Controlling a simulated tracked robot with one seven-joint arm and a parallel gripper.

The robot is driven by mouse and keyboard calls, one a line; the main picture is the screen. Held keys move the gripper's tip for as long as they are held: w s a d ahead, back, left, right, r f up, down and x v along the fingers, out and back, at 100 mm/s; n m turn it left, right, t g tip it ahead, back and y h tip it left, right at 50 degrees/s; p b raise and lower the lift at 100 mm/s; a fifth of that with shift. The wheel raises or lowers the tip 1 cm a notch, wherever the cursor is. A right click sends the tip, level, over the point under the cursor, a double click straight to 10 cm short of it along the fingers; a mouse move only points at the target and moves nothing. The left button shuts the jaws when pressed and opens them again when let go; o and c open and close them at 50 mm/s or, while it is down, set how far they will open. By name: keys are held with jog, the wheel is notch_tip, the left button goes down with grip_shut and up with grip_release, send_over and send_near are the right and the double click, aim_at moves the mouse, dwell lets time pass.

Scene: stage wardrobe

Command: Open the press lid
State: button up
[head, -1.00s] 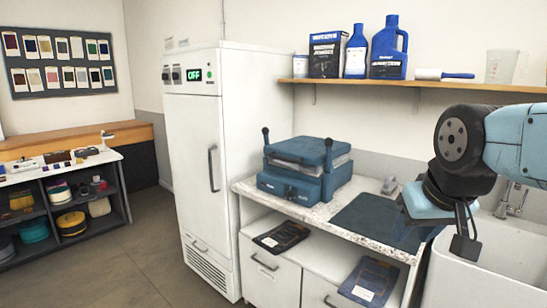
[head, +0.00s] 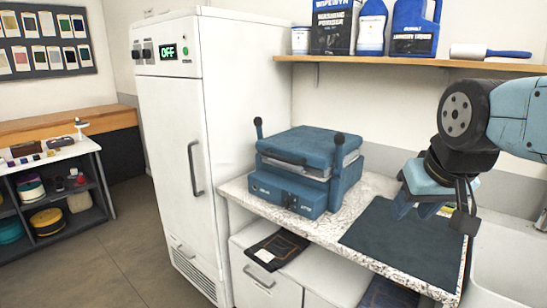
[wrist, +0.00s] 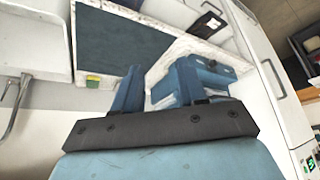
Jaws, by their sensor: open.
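The blue press (head: 305,175) stands on the left part of the speckled counter, next to the white cabinet.
A dark mat (head: 390,237) lies flat on the counter (head: 238,190) right of the press. A shelf (head: 400,64) with bottles, a box and a roller runs above. The tall white cabinet (head: 170,120) borders the press on the left. A white sink is at the right.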

jog(key=w+a+n+g+h, duration=0.1)
jog(key=w+n+g+h, duration=0.2)
jog(key=w, duration=1.1)
jog(key=n+t+h, duration=0.7)
jog(key=t, duration=0.3)
send_near(275, 158)
jog(key=x, duration=1)
jog(key=shift+w+d, duration=0.1)
jog(key=shift+w, duration=0.3)
grip_shut()
jog(key=shift+f, duration=0.1)
